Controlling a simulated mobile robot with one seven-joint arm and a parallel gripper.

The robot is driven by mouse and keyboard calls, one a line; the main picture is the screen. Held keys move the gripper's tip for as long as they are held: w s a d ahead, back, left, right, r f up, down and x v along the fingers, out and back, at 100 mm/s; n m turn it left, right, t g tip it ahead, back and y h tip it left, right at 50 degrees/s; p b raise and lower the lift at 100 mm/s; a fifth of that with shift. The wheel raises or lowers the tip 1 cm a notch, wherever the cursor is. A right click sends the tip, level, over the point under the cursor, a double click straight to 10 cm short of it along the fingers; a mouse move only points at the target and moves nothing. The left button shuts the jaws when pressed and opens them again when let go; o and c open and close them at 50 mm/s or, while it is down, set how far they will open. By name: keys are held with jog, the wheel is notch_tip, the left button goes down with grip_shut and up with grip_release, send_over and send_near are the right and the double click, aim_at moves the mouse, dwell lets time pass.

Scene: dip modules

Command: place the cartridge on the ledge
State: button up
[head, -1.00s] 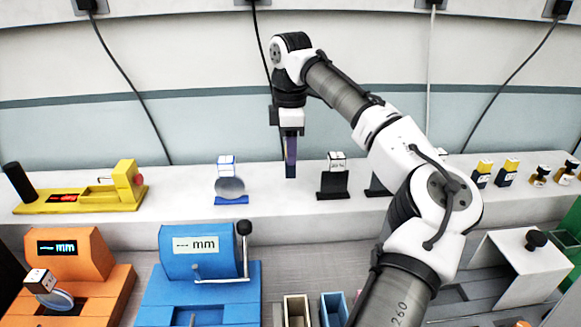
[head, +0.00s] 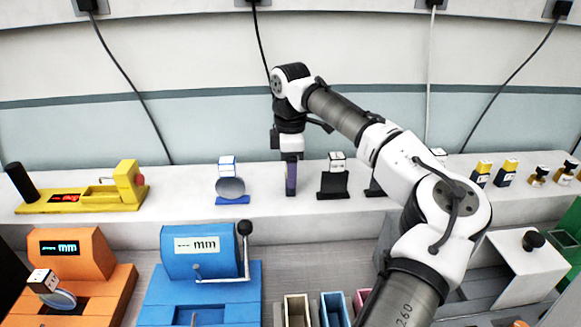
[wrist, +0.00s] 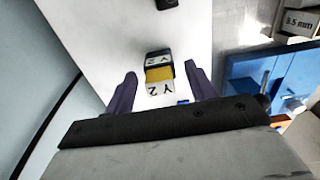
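The cartridge (wrist: 159,73) is a small block with black, yellow and white parts, marked "Y 2". In the wrist view it is between my two fingers, with a visible gap on each side. My gripper (wrist: 161,82) is open around it. In the head view my gripper (head: 291,178) points straight down with its fingertips low at the white ledge (head: 262,195). Only a thin yellowish strip shows beside the finger there; most of the cartridge is hidden. Whether its underside touches the ledge cannot be seen clearly.
On the ledge a round blue-based stand (head: 231,188) is to the left and a black stand (head: 334,183) is close on the right. A yellow device (head: 90,197) is at the far left. Below are an orange machine (head: 72,255) and a blue machine (head: 198,252).

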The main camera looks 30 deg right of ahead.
jog(key=shift+r, duration=0.1)
notch_tip(320, 180, up, 12)
jog(key=shift+b, duration=0.45)
dwell(0.4)
